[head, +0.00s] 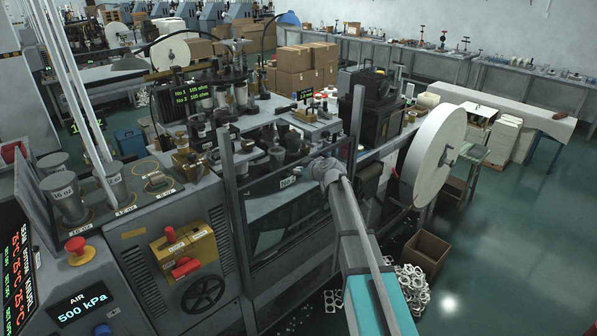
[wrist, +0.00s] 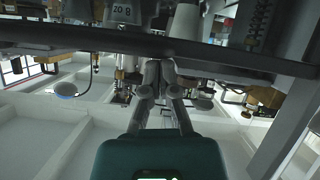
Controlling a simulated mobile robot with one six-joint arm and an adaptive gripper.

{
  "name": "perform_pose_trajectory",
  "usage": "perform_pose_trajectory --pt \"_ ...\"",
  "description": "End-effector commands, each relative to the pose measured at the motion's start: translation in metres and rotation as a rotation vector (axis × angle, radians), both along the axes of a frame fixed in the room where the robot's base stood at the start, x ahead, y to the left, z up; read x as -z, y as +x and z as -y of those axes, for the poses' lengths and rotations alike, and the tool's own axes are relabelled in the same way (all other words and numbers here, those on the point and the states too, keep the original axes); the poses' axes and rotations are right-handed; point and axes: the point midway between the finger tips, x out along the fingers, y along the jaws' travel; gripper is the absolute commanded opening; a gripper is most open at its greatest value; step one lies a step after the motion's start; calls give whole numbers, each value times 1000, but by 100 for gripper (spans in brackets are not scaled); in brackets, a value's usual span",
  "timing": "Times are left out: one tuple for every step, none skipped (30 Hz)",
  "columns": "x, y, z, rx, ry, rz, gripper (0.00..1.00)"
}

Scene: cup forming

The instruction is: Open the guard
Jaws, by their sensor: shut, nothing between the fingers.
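The guard (head: 285,212) is a dark-framed, see-through panel between two upright grey posts on the front of the cup machine in the head view. It looks closed, though its exact edges are hard to make out. My gripper (head: 323,166) is at the guard's right part, with its fingertips hidden by my wrist. In the wrist view, which looks upside down, my gripper (wrist: 159,70) is shut and empty. Its fingertips are close to a long dark rail (wrist: 95,42) that crosses the picture. I cannot tell whether they touch it.
Right of the guard is a large white paper reel (head: 432,150). A control cabinet with a red button (head: 75,245) stands at the left. Green floor is free at the right.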

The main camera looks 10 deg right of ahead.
Motion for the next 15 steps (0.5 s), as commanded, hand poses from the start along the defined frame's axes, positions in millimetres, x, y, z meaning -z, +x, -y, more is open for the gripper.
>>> perform_pose_trajectory --pt "16 0 0 0 -1 0 0" --pt "20 0 0 0 -1 0 0" --pt "25 0 0 0 -1 0 0" --pt "30 0 0 0 -1 0 0" --pt "34 0 0 0 -1 0 0" --pt "40 0 0 0 -1 0 0" --pt "44 0 0 0 -1 0 0" --pt "48 0 0 0 -1 0 0" --pt "54 0 0 0 -1 0 0" --pt "58 0 0 0 -1 0 0" --pt "62 0 0 0 -1 0 0" --pt "68 0 0 0 -1 0 0" --pt "72 0 0 0 -1 0 0" --pt "76 0 0 0 -1 0 0" --pt "82 0 0 0 -1 -1 0"
